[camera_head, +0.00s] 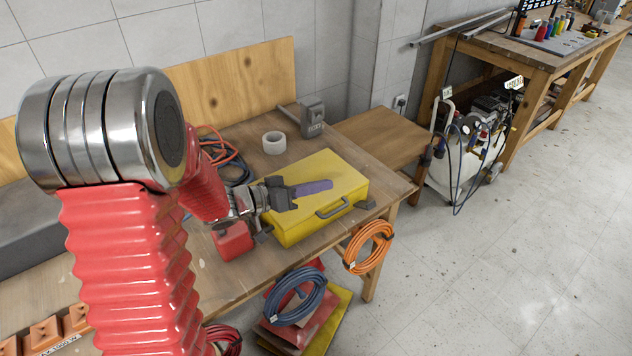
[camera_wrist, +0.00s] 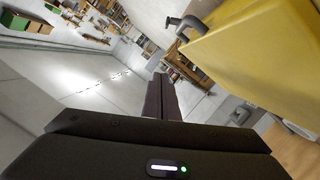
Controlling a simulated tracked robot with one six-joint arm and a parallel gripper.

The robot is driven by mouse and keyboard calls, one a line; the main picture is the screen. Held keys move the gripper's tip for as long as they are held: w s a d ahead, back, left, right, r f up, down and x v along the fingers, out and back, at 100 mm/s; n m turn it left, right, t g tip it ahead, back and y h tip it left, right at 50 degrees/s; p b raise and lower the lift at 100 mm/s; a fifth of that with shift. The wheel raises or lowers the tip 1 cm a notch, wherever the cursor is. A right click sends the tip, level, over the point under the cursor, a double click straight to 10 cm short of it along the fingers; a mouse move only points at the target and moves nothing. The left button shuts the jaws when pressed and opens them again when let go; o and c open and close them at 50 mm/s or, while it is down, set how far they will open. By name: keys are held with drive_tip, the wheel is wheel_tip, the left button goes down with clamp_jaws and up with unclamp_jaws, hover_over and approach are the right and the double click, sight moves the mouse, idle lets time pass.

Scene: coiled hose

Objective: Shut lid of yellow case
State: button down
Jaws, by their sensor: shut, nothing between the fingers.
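The yellow case (camera_head: 345,177) lies on the wooden workbench. Its lid looks down flat on the body, with no clear gap along the side that faces me. A dark carry handle (camera_head: 333,208) is on that side. My gripper (camera_head: 325,186) reaches in from the left, its shut fingers over the top of the lid. I cannot tell whether they touch it. In the wrist view the shut fingers (camera_wrist: 161,98) hold nothing. The yellow case (camera_wrist: 262,45) fills the upper right there, beside the fingers, with its handle (camera_wrist: 183,26) at the corner.
A white tape roll (camera_head: 273,143) and a grey vise (camera_head: 311,117) stand behind the case. A red box (camera_head: 232,241) is at its left. An orange hose coil (camera_head: 369,248) hangs at the bench edge, and a blue hose coil (camera_head: 297,295) is below.

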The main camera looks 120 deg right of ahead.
drive_tip(key=shift+d+r, duration=0.2)
drive_tip(key=shift+r, duration=0.35)
drive_tip(key=w+r, duration=0.5)
drive_tip(key=w, duration=0.4)
drive_tip(key=shift+w+a, duration=0.15)
drive_tip(key=shift+w, duration=0.25)
idle(0.4)
